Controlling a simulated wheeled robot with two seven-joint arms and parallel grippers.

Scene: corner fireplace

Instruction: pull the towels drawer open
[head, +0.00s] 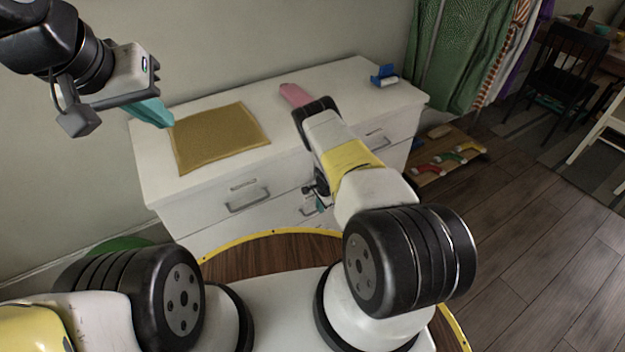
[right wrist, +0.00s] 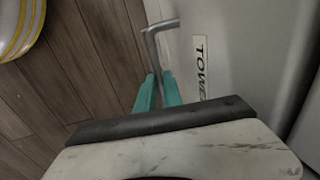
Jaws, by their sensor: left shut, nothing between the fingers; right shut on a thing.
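The towels drawer (right wrist: 225,40) is a pale drawer front with a label (right wrist: 199,66) whose visible letters read "TOWE". Its grey bar handle (right wrist: 151,45) stands out from the front. My right gripper (right wrist: 158,92) has its teal fingers shut on this handle. In the head view my right gripper (head: 321,204) is low at the white dresser's front (head: 180,215), mostly hidden by my arm. The drawer appears flush there, but my arm hides much of it. My left gripper (head: 155,113) is shut and empty above the dresser's left end.
A mustard cloth (head: 220,135), a pink item (head: 294,95) and a blue-and-white object (head: 384,76) lie on the dresser top. An upper drawer handle (head: 248,200) shows at left. A low wooden rack (head: 445,160) stands right of the dresser.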

